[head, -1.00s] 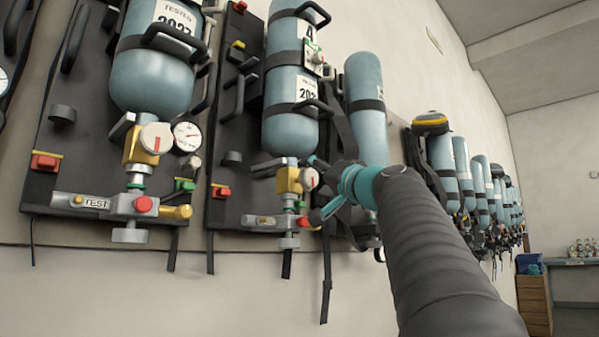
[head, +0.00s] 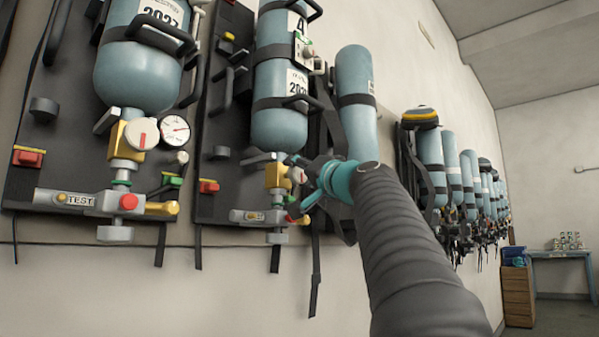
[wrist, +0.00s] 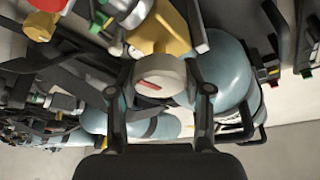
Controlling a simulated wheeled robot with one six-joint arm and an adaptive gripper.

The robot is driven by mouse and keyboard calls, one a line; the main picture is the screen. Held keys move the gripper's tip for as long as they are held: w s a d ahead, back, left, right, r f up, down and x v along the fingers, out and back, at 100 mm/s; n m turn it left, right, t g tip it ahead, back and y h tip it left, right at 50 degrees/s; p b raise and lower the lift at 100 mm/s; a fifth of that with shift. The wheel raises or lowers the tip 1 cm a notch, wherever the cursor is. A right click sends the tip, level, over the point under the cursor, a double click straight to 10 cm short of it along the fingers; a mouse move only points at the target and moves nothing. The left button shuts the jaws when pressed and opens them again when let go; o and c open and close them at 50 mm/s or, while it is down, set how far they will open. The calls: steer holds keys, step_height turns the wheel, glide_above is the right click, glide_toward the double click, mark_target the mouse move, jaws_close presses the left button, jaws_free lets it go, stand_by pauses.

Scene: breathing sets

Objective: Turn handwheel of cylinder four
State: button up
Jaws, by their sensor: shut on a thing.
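Cylinder four (head: 281,75) is a blue-grey tank with a 4 label, strapped to a dark backboard (head: 222,115). Below it is a brass valve (head: 275,178). Its handwheel (wrist: 160,78) is a pale round knob with a red mark, seen between my two fingers in the wrist view. My gripper (wrist: 159,92) is shut on the handwheel, one finger on each side. In the head view my gripper (head: 297,168) reaches the valve from the right and hides most of the handwheel.
A nearer set on the left has a blue-grey cylinder (head: 140,65), a pale handwheel (head: 142,134) and a gauge (head: 174,129). Another cylinder (head: 356,105) hangs close behind my arm. More sets line the wall. A blue table (head: 562,254) stands far right.

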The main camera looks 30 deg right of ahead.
steer(key=shift+r+m+h+p, duration=0.15)
steer(key=shift+m+h+p, duration=0.3)
steer(key=shift+m, duration=0.25)
steer(key=o, duration=1.2)
steer(key=shift+c, duration=0.2)
steer(key=shift+f, duration=0.2)
steer(key=v, duration=1.2)
